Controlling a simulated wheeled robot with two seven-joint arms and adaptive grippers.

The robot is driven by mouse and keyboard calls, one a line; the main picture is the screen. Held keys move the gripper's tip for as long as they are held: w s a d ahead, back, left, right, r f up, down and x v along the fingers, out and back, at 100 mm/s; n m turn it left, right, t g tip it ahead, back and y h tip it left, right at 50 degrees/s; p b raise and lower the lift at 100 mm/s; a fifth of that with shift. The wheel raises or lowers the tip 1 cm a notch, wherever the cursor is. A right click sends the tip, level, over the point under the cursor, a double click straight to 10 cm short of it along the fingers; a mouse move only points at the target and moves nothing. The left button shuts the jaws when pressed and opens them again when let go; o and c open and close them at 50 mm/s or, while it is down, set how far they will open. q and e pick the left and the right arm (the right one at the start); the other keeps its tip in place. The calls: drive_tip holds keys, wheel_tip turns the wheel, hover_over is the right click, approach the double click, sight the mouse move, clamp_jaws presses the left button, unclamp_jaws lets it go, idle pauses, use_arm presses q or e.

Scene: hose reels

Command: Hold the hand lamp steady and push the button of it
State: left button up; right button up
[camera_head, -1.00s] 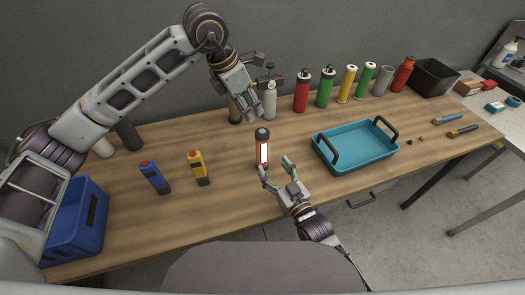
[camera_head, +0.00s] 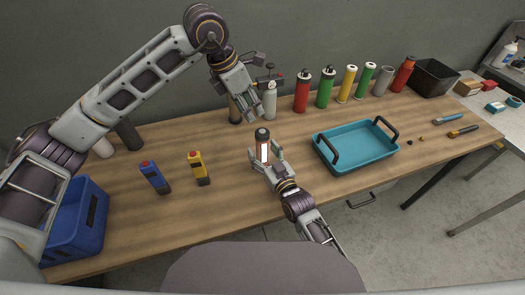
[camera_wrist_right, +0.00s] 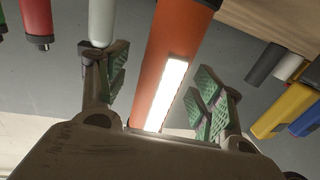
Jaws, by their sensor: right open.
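The hand lamp (camera_head: 263,147) stands upright on the table, with an orange-red body, a lit white strip and a dark top. In the right wrist view the lamp (camera_wrist_right: 177,50) rises between the green-padded fingers. My right gripper (camera_head: 267,158) is open, with a finger on either side of the lamp; a gap shows beside the right finger in the wrist view. The lamp's base is hidden by this gripper. My left gripper (camera_head: 244,103) hangs above and behind the lamp, pointing down, apart from it. Its finger opening is unclear. The lamp's button cannot be made out.
A teal tray (camera_head: 332,164) with dark handles lies to the right. Blue (camera_head: 154,178) and yellow (camera_head: 199,169) handheld devices stand to the left, by a blue bin (camera_head: 75,245). Several coloured cylinders line the back, including a red one (camera_head: 302,93).

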drive_tip(key=shift+w+a, duration=0.15)
drive_tip(key=shift+w, duration=0.2)
drive_tip(key=c, duration=1.2)
use_arm(q)
clamp_jaws()
use_arm(e)
drive_tip(key=shift+c, duration=0.3)
use_arm(q)
drive_tip(key=shift+f, duration=0.1)
idle(0.3)
